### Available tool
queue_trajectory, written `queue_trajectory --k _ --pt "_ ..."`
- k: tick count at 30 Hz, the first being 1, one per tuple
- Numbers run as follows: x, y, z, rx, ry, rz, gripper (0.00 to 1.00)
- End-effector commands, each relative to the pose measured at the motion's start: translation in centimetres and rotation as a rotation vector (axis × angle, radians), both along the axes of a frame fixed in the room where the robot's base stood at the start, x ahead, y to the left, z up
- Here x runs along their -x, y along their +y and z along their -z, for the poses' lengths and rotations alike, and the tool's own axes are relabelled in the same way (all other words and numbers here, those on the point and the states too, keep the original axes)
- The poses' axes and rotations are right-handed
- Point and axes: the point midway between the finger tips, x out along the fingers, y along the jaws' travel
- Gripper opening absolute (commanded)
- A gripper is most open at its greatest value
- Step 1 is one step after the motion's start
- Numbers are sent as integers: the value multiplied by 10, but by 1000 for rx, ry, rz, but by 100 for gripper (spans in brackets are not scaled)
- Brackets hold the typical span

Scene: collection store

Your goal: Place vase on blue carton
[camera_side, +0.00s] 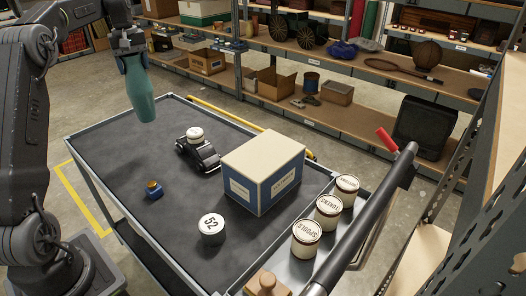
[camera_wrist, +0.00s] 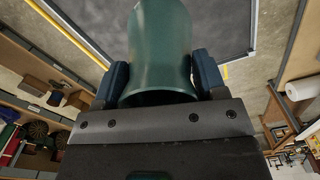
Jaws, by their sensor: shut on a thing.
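The teal vase (camera_side: 141,93) hangs in the air above the far left corner of the cart top. My gripper (camera_side: 131,54) is shut on its upper end. In the wrist view the vase (camera_wrist: 160,45) sits between the two dark blue finger pads of my gripper (camera_wrist: 158,82). The blue carton (camera_side: 262,172) stands on the right part of the cart top, with blue sides, pale labels and a cream top that is bare. The vase is apart from it, to its upper left in the side view.
Several labelled jars (camera_side: 306,238) stand in the side tray beside the push handle (camera_side: 372,210). Shelves line the back.

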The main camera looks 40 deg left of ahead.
Motion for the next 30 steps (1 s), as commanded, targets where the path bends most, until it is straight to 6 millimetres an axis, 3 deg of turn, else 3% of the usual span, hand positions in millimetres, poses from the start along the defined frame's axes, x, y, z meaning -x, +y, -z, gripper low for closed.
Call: queue_trajectory --k 8,12,21,30 --pt "-34 -83 -34 -4 -4 341 15" --pt "-46 -135 -53 -4 -4 554 15" --pt "-51 -236 -89 -3 -3 975 15" --pt "-43 -293 -109 -4 -2 1225 15"
